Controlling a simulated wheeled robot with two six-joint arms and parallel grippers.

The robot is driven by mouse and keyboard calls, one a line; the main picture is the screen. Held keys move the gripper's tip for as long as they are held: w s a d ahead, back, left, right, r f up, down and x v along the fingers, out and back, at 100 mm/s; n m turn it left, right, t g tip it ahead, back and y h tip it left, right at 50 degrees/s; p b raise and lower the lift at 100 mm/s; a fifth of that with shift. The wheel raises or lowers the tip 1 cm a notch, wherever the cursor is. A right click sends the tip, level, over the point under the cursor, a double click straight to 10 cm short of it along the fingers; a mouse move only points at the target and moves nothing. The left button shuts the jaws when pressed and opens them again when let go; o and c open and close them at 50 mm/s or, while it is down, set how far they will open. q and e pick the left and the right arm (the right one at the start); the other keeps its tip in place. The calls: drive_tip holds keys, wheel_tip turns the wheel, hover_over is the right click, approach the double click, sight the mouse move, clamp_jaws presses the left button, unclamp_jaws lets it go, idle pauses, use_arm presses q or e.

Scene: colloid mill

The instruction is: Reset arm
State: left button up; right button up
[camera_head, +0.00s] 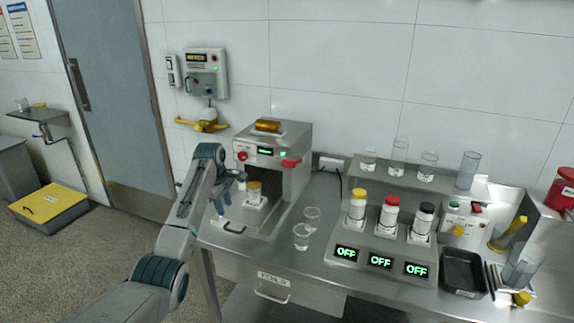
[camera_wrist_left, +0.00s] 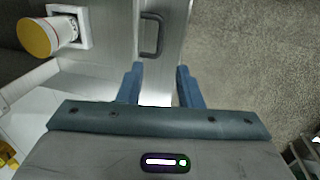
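My left arm comes in from the left in the head view. My left gripper (camera_head: 229,192) is open and empty in front of the mill machine (camera_head: 279,148). In the left wrist view its two blue fingers (camera_wrist_left: 160,86) are apart, with nothing between them. A dark handle (camera_wrist_left: 152,36) on a metal panel lies beyond the fingertips, and I see no contact with it. A yellow-topped container (camera_head: 254,190) stands on a white square base in the machine's bay. It also shows in the left wrist view (camera_wrist_left: 38,38), apart from the fingers. My right gripper is in neither view.
Two clear cups (camera_head: 302,236) stand on the steel bench right of the machine. A rack (camera_head: 372,245) holds bottles with yellow, red and black caps above OFF displays. A black tray (camera_head: 463,272) lies farther right. Open floor (camera_head: 100,235) lies left of the bench.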

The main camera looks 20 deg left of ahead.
use_arm(q)
drive_tip(key=s+d+f+m+y, duration=0.1)
drive_tip(key=s+d+f+m, duration=0.35)
drive_tip(key=s+f, duration=0.5)
drive_tip(key=s+d+f+m, duration=0.45)
drive_tip(key=s+f, duration=0.35)
drive_tip(key=s, duration=0.3)
drive_tip(key=s+d+r+m+t, duration=0.1)
drive_tip(key=s+d+m, duration=0.15)
drive_tip(key=s, duration=0.75)
drive_tip(key=s+d+r+m, duration=0.15)
drive_tip(key=s+m, duration=0.25)
drive_tip(key=s, duration=0.5)
drive_tip(key=s+d+r+m+t, duration=0.1)
drive_tip(key=s+d+m, duration=0.2)
drive_tip(key=s, duration=0.7)
wheel_tip(320, 180, down, 32)
drive_tip(key=a+r+g+b, duration=0.1)
drive_tip(key=a+g+b, duration=0.1)
drive_tip(key=s+a+f+b, duration=0.1)
drive_tip(key=s+f, duration=1.8)
drive_tip(key=f, duration=0.2)
drive_tip(key=shift+s+a+f+n+g, duration=0.15)
drive_tip(key=shift+a+f+n+g, duration=0.15)
drive_tip(key=shift+a+n+g, duration=0.1)
